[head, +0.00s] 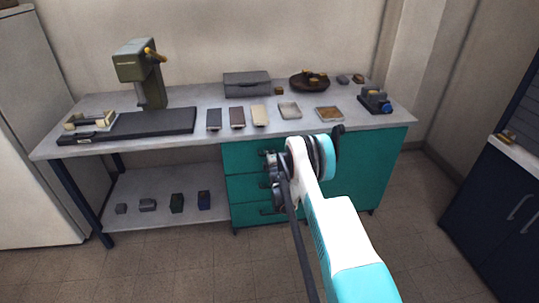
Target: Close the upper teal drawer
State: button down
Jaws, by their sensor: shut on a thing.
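The teal drawer unit stands under the workbench and shows three stacked fronts. The upper teal drawer (239,157) is the top one, just below the bench top. Its front looks about flush with the fronts below, though a small gap cannot be ruled out. My gripper (268,160) is at the right part of this front, at the height of its dark handle. The gripper is shut, apparently on that handle. My wrist and arm hide the contact and the drawer's right end.
The grey workbench (180,96) carries a green press (132,66), several flat samples, a grey case (247,85) and a round dark tray (309,82). Small blocks lie on the lower shelf (160,187). A dark blue cabinet (490,215) stands at right. The floor in front is clear.

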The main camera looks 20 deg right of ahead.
jog(key=c, duration=1.9)
grip_release()
jog(key=shift+c, duration=0.2)
jog(key=shift+s, duration=0.1)
jog(key=v, duration=0.7)
jog(key=shift+s, duration=0.2)
jog(key=shift+a, duration=0.1)
